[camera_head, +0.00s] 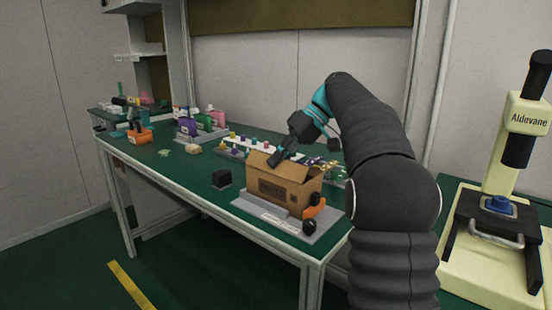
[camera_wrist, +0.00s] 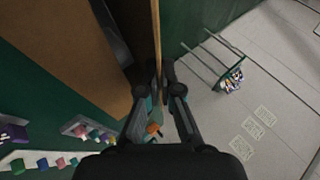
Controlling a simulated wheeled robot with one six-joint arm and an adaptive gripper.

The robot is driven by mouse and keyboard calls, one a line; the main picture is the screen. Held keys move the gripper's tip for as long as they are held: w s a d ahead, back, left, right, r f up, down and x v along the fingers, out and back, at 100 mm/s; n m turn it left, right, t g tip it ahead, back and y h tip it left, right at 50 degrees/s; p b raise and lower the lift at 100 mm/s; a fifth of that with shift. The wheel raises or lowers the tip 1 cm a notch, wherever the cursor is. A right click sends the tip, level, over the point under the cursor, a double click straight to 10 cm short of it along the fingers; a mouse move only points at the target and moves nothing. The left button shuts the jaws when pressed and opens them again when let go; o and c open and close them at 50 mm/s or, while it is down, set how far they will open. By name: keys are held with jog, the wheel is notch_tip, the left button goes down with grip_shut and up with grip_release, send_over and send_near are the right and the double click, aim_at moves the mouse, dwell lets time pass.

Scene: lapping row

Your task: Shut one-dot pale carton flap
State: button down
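A brown cardboard carton (camera_head: 284,189) stands on a grey plate (camera_head: 262,214) at the bench's front edge, with a dark printed panel on its front. No single dot can be made out on it. Its top is open, and a flap (camera_head: 257,160) stands up at its left side. My gripper (camera_head: 276,158) reaches down at the carton's top left. In the wrist view the raised flap (camera_wrist: 157,35) shows as a thin upright board between the two fingertips (camera_wrist: 161,80), which are close together on either side of it. The carton's inside is mostly hidden.
An orange part (camera_head: 314,211) and a black knob (camera_head: 309,227) sit at the carton's right end. A black block (camera_head: 221,178) lies left of it. Small coloured items (camera_head: 240,139) stand in a row behind. A cream press (camera_head: 505,190) stands at right.

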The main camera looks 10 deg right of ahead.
jog(key=shift+w+d+f+m+g+y, duration=0.1)
jog(key=shift+d+f+m+g+y, duration=0.1)
jog(key=shift+y, duration=0.25)
jog(key=shift+w+d+f+m+g+y, duration=0.1)
jog(key=shift+g+y, duration=0.1)
jog(key=shift+y, duration=0.25)
jog(key=c, duration=1.4)
grip_release()
